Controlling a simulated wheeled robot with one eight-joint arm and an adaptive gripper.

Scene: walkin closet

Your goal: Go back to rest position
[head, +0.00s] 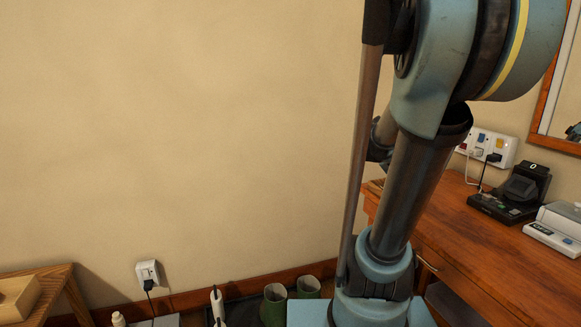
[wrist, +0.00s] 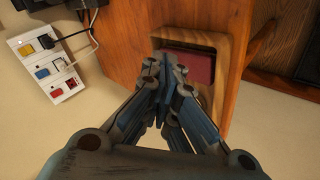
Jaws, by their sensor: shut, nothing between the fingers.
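My gripper (wrist: 172,75) shows in the wrist view. Its two fingers meet at the tips and hold nothing. Behind the fingertips is a wooden tray (wrist: 233,70) with a dark red block (wrist: 190,66) in it, on or beside an orange-brown wooden surface; I cannot tell the gap between them and the fingertips. In the head view my arm stands upright at the right of the picture, and my gripper is not visible there.
A wooden desk (head: 471,240) stands at the right, with a black device (head: 512,193) and a white device (head: 556,229) on it. A socket panel (head: 487,147) is on the wall above. Green cylinders (head: 274,303) and a wooden table (head: 62,283) are low down. The wall's middle is bare.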

